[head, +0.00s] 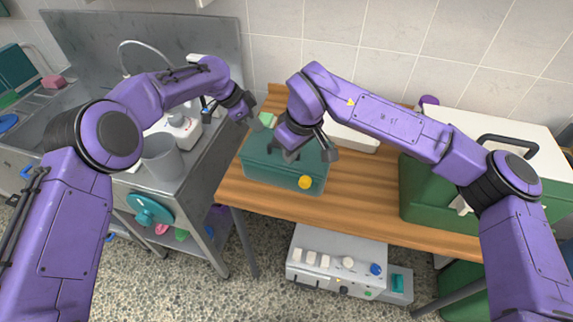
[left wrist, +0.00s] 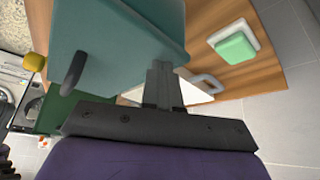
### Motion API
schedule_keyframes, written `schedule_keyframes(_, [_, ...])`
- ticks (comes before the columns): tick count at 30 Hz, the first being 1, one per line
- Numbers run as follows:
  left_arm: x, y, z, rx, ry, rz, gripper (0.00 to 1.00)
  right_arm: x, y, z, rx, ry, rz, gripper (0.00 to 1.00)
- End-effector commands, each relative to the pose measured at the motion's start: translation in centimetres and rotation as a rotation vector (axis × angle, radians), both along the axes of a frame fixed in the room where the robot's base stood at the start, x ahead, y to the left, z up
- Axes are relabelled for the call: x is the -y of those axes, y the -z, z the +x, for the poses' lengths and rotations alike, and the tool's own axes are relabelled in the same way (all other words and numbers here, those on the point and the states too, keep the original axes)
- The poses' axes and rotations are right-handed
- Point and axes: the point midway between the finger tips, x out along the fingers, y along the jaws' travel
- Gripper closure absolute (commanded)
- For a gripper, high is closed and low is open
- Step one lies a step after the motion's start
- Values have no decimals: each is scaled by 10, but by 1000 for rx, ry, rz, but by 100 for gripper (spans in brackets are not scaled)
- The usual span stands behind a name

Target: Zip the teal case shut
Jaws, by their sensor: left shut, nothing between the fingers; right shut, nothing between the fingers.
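The teal case (head: 270,172) sits on the wooden table near its left end. It fills the top of the left wrist view (left wrist: 120,30). A round yellow tab (head: 305,182) is at its front right corner, and it also shows in the left wrist view (left wrist: 34,61). A dark loop handle (left wrist: 73,73) stands out from the case. My left gripper (head: 257,123) is shut and empty at the case's back left edge; I cannot tell whether it touches. My right gripper (head: 308,153) is shut and empty over the case's right part, hiding some of the top. The zip line is not clear.
A green sponge on a white dish (left wrist: 235,45) lies behind the case. A green and white box (head: 425,195) stands on the right. A grey cup (head: 162,157) and a white bottle (head: 183,125) stand on the steel sink unit at left. The wood (head: 365,200) right of the case is bare.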

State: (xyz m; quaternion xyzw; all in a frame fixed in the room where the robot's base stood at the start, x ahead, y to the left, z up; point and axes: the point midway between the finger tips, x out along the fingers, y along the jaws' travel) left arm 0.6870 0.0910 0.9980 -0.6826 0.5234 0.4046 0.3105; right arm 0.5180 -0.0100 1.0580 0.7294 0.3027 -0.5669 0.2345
Motion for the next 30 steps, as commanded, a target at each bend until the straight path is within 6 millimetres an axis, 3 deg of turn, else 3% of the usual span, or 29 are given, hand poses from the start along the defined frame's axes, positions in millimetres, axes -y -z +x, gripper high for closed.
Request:
schedule_keyframes(10, [0,-3,0,1,0,0,100,0,-1,0,0,0,0,100])
schedule_keyframes(30, [0,-65,0,2,0,-1,100,0,-1,0,0,1,0,100])
